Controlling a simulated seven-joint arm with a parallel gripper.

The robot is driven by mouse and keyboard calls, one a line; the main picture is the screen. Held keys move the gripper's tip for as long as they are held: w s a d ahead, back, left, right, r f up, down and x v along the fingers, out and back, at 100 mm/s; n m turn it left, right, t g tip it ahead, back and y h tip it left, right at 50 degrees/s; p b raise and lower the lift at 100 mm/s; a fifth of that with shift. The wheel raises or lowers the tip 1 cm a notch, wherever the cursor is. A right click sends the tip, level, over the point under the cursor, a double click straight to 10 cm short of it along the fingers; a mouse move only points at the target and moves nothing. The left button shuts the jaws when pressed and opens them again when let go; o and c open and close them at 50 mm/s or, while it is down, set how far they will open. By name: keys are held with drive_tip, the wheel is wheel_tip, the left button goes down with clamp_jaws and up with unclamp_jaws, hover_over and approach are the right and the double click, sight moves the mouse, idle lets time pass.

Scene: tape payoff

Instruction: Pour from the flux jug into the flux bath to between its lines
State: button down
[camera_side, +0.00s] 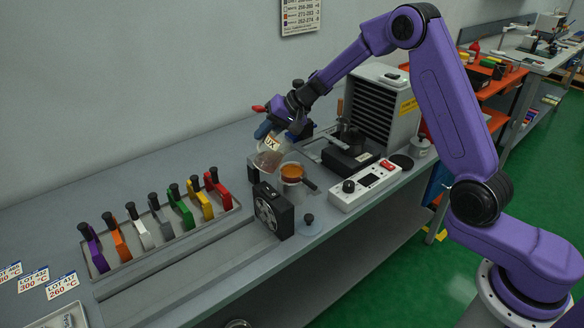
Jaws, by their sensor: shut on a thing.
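The flux jug (267,159) is a see-through vessel with a white label, of which the letters "UX" show. My gripper (290,126) is shut on the jug at its upper right and holds it tilted, mouth toward the lower left or front; the exact grip point is hard to make out. The flux bath (291,173) appears to be the small round cup with orange-amber liquid and a dark handle, just right of and below the jug. Its lines are too small to see. I cannot tell whether liquid is flowing.
A black fan box (273,211) stands in front of the bath. A white control box (364,186) and a dark hotplate-like device (350,152) are to the right. A tray of colored-handled tools (160,226) lies left. A small dark-knobbed lid (308,225) sits near the front edge.

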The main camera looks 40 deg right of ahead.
drive_tip(key=shift+a, duration=0.2)
drive_tip(key=shift+w+a+r+h, duration=0.15)
drive_tip(key=shift+a+h, duration=0.3)
drive_tip(key=shift+h, duration=0.25)
drive_tip(key=shift+w+a+r+n+g+h, duration=0.15)
drive_tip(key=shift+a+n+g+h, duration=0.15)
drive_tip(key=shift+a+h, duration=0.45)
drive_tip(key=shift+w+a+r+n+g+h, duration=0.15)
drive_tip(key=shift+a+n+g+h, duration=0.25)
drive_tip(key=shift+h, duration=0.5)
drive_tip(key=shift+w+a+r+n+g+h, duration=0.1)
drive_tip(key=shift+w+a+g+h, duration=0.1)
drive_tip(key=shift+a+h, duration=0.6)
idle(0.5)
